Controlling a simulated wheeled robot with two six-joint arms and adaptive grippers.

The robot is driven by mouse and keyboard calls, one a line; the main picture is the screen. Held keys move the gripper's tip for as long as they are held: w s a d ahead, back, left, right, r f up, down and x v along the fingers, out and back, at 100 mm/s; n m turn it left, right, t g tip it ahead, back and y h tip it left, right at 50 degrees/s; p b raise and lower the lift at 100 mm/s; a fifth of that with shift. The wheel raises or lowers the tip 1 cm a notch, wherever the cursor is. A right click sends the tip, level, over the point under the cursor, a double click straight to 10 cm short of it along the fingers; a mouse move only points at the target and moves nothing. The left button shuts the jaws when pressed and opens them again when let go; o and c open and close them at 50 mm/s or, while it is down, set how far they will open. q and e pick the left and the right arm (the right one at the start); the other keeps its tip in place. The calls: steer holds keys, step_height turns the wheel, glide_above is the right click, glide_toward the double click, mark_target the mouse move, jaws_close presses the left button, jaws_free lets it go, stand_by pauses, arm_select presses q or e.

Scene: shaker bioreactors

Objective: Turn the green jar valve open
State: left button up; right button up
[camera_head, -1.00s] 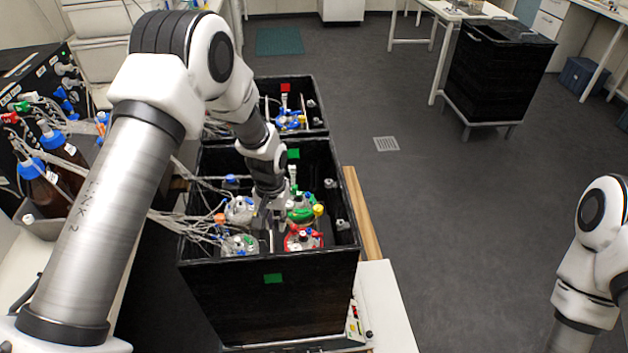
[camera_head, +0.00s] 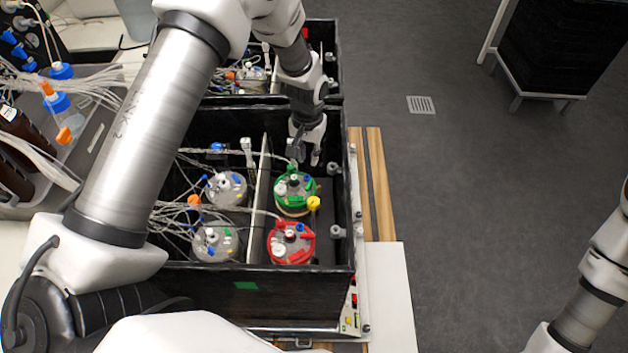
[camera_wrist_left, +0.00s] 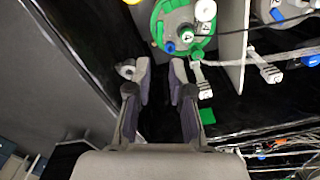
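The green jar (camera_head: 295,190), with a green-rimmed lid carrying several small ports and caps, stands upright in the black box, behind the red jar (camera_head: 291,243). It also shows at the top of the left wrist view (camera_wrist_left: 185,50). My left gripper (camera_head: 306,158) points down just beyond the green jar's far edge. In the left wrist view its fingers (camera_wrist_left: 161,72) are apart with nothing between them. A white fitting on a tube (camera_wrist_left: 203,82) lies close to the right finger, beside a green part at the lid's edge. I cannot tell which piece is the valve. My right gripper is out of view.
Two clear-lidded jars (camera_head: 226,188) with many tubes stand left of a thin divider (camera_head: 258,190). The black box's walls (camera_head: 215,281) surround the jars. A yellow cap (camera_head: 313,203) sits beside the green jar. Another black box adjoins at the back.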

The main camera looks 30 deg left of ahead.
mark_target(309, 184)
arm_select(q)
steer(key=f, duration=0.1)
steer(key=f+b, duration=0.2)
steer(key=shift+s, duration=0.25)
steer(key=shift+w+f, duration=0.2)
steer(key=shift+f, duration=0.1)
step_height(309, 184, down, 7)
steer(key=shift+f+p, duration=0.1)
steer(key=shift+p, duration=0.7)
steer(key=shift+w+f, duration=0.1)
steer(key=shift+f, duration=0.05)
jaws_close()
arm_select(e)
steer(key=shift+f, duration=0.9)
